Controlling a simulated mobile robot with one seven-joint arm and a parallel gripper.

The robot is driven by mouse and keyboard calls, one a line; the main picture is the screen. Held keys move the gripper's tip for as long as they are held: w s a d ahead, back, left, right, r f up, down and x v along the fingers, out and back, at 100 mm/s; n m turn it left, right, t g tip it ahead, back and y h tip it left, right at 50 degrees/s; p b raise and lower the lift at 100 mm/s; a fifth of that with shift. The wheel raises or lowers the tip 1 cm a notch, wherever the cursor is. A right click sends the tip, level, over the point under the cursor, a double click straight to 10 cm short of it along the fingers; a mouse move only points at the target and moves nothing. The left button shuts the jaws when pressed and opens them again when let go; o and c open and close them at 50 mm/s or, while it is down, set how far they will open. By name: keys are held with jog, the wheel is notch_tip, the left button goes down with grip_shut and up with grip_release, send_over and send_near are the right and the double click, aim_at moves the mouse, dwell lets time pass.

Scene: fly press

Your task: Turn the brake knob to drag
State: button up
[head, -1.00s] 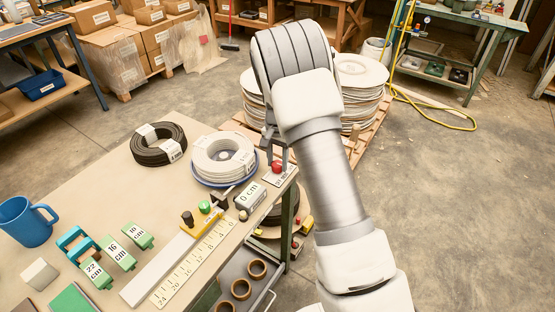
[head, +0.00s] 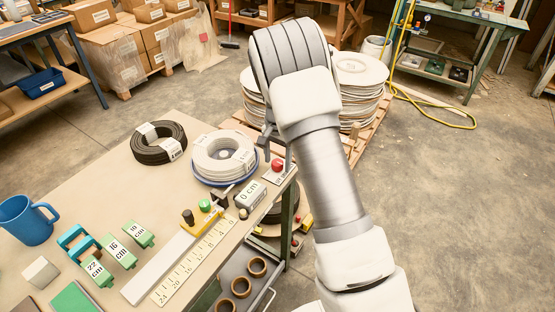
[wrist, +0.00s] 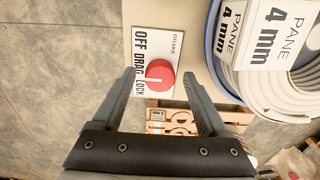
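The red brake knob (head: 278,165) sits on a small white label plate at the table's right corner. In the wrist view, the knob (wrist: 161,75) has a pale mark on its lower part. Its plate (wrist: 142,34) reads BRAKE, OFF, DRAG and LOCK. Which word the mark points at is not clear to me. My gripper (wrist: 159,76) is open, with one finger on each side of the knob in the wrist view. In the head view, my gripper (head: 278,143) is just above the knob and partly hidden by my arm. I cannot tell whether the fingers touch the knob.
A white coil (head: 224,155) on a blue base stands left of the knob, also close to my right finger in the wrist view. A box with a cm reading (head: 250,193), a ruler (head: 190,275) and a black coil (head: 158,145) are on the table. Open floor lies to the right.

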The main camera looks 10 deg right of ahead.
aim_at(278, 162)
notch_tip(278, 162, up, 17)
jog(key=p, duration=0.2)
jog(key=shift+r, duration=0.2)
jog(key=shift+r, duration=0.1)
dwell(0.4)
jog(key=s+r+n+t+y+p, duration=0.1)
jog(key=s+r+n+t+p, duration=0.2)
jog(key=s+r, duration=1.25)
jog(key=s+n+t+h+p, duration=0.1)
jog(key=s+n, duration=0.5)
jog(key=s, duration=1.1)
jog(key=shift+r+t, duration=0.3)
jog(key=shift+t, duration=0.5)
jog(key=shift+w, duration=0.1)
